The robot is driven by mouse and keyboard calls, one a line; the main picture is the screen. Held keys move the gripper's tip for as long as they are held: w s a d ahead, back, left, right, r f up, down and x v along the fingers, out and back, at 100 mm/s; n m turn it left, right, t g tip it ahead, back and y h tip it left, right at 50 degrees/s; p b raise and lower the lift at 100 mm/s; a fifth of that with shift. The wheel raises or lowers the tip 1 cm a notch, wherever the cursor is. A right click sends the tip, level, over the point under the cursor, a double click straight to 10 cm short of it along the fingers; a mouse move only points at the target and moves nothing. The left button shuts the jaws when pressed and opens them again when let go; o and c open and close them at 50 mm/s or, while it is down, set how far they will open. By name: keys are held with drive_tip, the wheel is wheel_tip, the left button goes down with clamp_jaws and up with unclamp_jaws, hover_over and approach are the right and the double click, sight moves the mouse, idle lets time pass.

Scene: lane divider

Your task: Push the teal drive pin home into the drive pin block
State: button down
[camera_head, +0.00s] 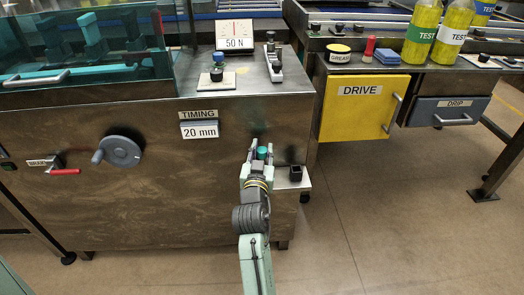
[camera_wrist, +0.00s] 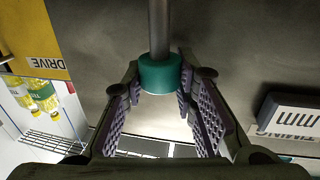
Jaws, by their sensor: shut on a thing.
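The teal drive pin has a teal head (camera_head: 262,153) between the fingers of my gripper (camera_head: 261,150), in front of the steel cabinet. In the wrist view the teal head (camera_wrist: 160,74) sits between the textured pads of my gripper (camera_wrist: 160,85), which is shut on it. A bare metal shaft (camera_wrist: 158,25) runs from the head to the top of the picture; its far end is out of view. A small black block (camera_head: 296,173) stands on a pale ledge just right of my gripper; I cannot tell whether it is the drive pin block.
The steel cabinet (camera_head: 150,200) has a grey handwheel (camera_head: 121,151) and a red-handled brake lever (camera_head: 65,171). A yellow DRIVE door (camera_head: 360,115) is at right. A "20 mm" timing label (camera_head: 200,130) is left of my gripper. Open floor lies to the lower right.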

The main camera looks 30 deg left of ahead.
drive_tip(key=shift+f+b, duration=1.85)
drive_tip(key=shift+f, duration=0.35)
drive_tip(key=c, duration=1.2)
unclamp_jaws()
drive_tip(key=shift+s, duration=0.1)
drive_tip(key=v, duration=1.2)
